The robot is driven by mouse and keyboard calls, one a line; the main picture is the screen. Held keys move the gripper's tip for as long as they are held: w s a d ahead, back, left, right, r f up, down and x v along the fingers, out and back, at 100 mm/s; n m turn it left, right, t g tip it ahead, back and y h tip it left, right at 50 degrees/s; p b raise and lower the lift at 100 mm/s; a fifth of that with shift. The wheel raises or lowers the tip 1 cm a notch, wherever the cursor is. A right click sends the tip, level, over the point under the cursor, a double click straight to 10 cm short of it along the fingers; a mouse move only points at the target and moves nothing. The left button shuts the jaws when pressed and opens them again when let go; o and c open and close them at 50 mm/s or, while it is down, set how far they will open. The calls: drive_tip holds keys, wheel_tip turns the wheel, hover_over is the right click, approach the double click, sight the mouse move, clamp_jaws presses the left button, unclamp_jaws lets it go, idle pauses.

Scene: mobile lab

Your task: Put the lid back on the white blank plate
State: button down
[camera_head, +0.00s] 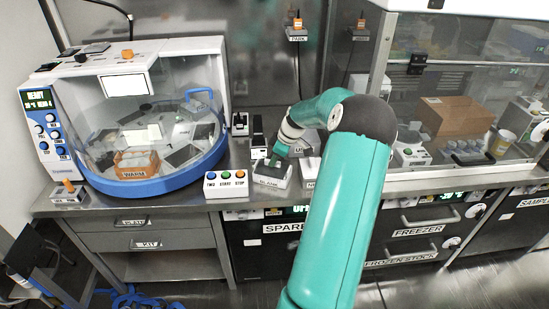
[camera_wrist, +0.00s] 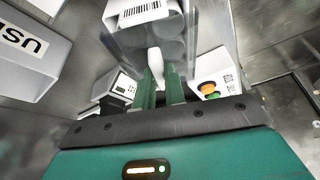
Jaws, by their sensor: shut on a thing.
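My gripper (camera_wrist: 162,88) is shut on a pale, narrow grip piece (camera_wrist: 156,62), which looks like part of the lid. A clear grey surface with round wells showing (camera_wrist: 175,45) lies just beyond the fingertips. A white block with a barcode label (camera_wrist: 143,11) is at its far side. In the head view my gripper (camera_head: 276,160) is over the pale holder marked BLANK (camera_head: 271,183) on the bench. The white plate is largely hidden there by my gripper. I cannot tell whether the lid touches the plate.
A button box with TWO, START and STOP labels (camera_head: 226,188) stands just left of the holder. The round blue-rimmed machine (camera_head: 150,186) fills the bench further left. A glass-fronted cabinet (camera_head: 465,80) is at the right. A white box (camera_wrist: 28,50) is at the wrist view's left.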

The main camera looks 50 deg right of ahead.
drive_tip(key=shift+f, duration=0.6)
drive_tip(key=c, duration=1.4)
unclamp_jaws()
drive_tip(key=v, duration=1.4)
drive_tip(key=shift+w, duration=0.1)
